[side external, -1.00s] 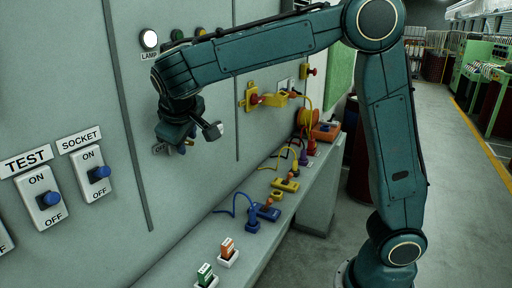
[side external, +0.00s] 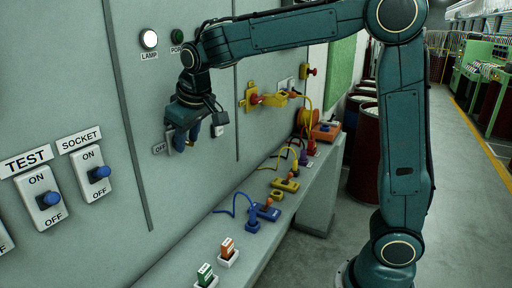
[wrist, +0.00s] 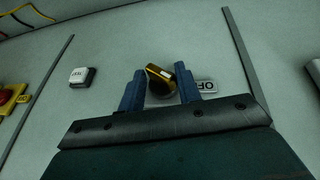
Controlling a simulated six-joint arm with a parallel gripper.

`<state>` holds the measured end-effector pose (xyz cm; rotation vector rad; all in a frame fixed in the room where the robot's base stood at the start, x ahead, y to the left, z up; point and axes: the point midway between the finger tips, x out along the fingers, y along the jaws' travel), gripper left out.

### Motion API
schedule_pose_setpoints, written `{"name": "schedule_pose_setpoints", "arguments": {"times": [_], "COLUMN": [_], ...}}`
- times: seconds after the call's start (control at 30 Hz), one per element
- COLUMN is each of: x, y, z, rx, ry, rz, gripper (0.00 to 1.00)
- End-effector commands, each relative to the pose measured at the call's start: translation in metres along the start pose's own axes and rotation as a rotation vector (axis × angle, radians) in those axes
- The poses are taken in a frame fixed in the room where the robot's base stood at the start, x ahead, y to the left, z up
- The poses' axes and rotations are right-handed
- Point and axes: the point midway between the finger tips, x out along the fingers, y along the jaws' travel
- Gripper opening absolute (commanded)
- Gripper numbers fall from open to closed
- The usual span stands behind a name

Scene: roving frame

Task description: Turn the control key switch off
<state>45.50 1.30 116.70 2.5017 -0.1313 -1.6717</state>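The control key switch (wrist: 160,80) is a round knob with gold and black parts on the grey panel. In the wrist view its bar lies tilted. An OFF label (wrist: 207,86) is right beside it, partly covered by a finger; the label also shows in the side view (side external: 159,148). My gripper (wrist: 160,88) is open, with one blue finger on each side of the switch and a gap by the left finger. I cannot tell whether the right finger touches it. In the side view my gripper (side external: 180,138) is at the panel and hides the switch.
A small white button (wrist: 81,76) is left of the switch in the wrist view. TEST (side external: 41,196) and SOCKET (side external: 92,174) switches are at the left of the side view. A lit lamp (side external: 149,39) is above. A shelf (side external: 285,220) with plugs and cables runs below.

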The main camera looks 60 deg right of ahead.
Motion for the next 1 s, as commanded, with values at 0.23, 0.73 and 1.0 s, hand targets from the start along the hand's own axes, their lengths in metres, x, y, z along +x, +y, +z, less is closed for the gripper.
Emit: {"name": "schedule_pose_setpoints", "arguments": {"times": [0.23,0.73,1.0], "x": [0.000,-0.034,-0.072], "y": [0.003,0.008,0.013], "z": [0.000,0.000,0.000], "rx": [0.032,0.061,0.060], "ry": [0.000,0.003,0.004], "rz": [-0.070,-0.146,-0.145], "gripper": [0.33,0.33,0.33]}}
